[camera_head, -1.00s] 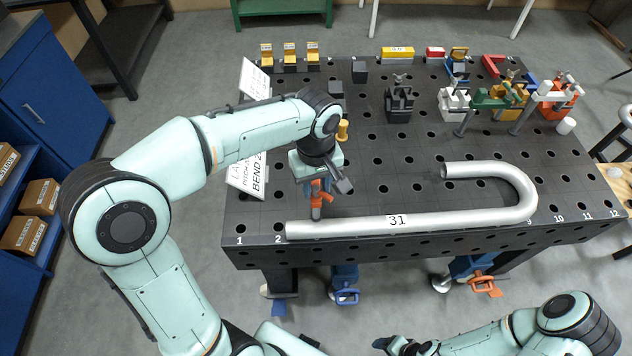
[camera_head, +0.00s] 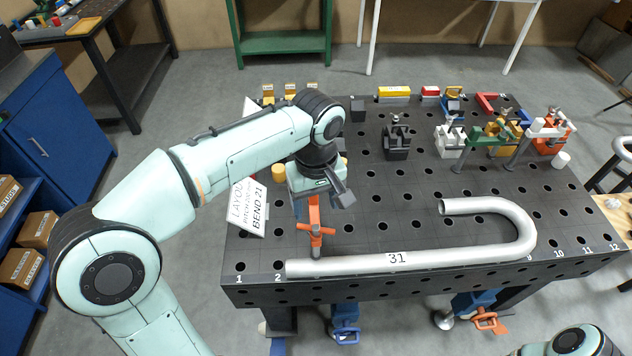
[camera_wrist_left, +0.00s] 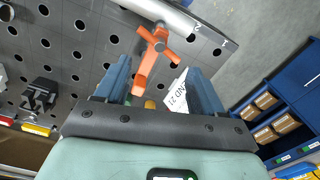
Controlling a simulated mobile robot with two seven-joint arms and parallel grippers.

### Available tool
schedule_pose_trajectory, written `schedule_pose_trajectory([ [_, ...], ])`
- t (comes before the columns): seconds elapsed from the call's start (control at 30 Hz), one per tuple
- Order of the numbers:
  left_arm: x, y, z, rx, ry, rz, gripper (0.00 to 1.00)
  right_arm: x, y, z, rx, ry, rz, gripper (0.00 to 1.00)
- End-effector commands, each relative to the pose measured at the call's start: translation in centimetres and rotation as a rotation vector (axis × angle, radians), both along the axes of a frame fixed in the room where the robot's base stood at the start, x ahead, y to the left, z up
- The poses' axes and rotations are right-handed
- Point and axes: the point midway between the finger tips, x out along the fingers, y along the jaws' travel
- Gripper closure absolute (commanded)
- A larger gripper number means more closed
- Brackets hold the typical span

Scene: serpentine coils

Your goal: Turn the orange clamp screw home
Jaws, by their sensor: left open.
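The orange clamp (camera_head: 314,212) stands at the near left of the table, at the left end of a silver bent tube (camera_head: 345,266) marked 31. Its orange clamp screw (camera_head: 316,238) has a cross handle, and its lower end meets the tube. In the left wrist view the clamp screw (camera_wrist_left: 156,42) shows beyond the fingertips, with the orange arm reaching back between the fingers. My left gripper (camera_head: 322,195) is open, above and behind the screw handle. Its two blue fingers (camera_wrist_left: 160,80) are apart, with nothing gripped. My right gripper is out of view.
A white layout card (camera_head: 248,208) stands left of the clamp, close to the left gripper. The perforated table (camera_head: 385,220) is clear between the clamp and the tube's bend.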

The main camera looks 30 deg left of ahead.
Motion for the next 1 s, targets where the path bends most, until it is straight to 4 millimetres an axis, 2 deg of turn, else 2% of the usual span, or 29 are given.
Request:
schedule_pose_trajectory([
  [0.03, 0.2, 0.0, 1.5, -0.001, -0.007, 0.000, 0.31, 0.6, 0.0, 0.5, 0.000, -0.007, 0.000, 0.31],
  [0.1, 0.2, 0.0, 2.8, -0.001, -0.006, -0.001, 0.31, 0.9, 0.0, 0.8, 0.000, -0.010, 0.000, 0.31],
  [0.3, 0.1, -0.1, 5.0, -0.001, -0.004, -0.002, 0.31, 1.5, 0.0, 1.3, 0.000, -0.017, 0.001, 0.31],
  [0.73, 0.0, 0.0, 5.3, -0.001, 0.001, 0.001, 0.31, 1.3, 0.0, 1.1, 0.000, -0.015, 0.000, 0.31],
  [0.83, -0.1, -0.1, 4.8, -0.003, 0.007, 0.029, 0.31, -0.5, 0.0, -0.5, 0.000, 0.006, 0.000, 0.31],
  [1.0, -0.1, -0.1, 3.9, -0.003, 0.014, 0.142, 0.31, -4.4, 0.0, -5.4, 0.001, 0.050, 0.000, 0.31],
])
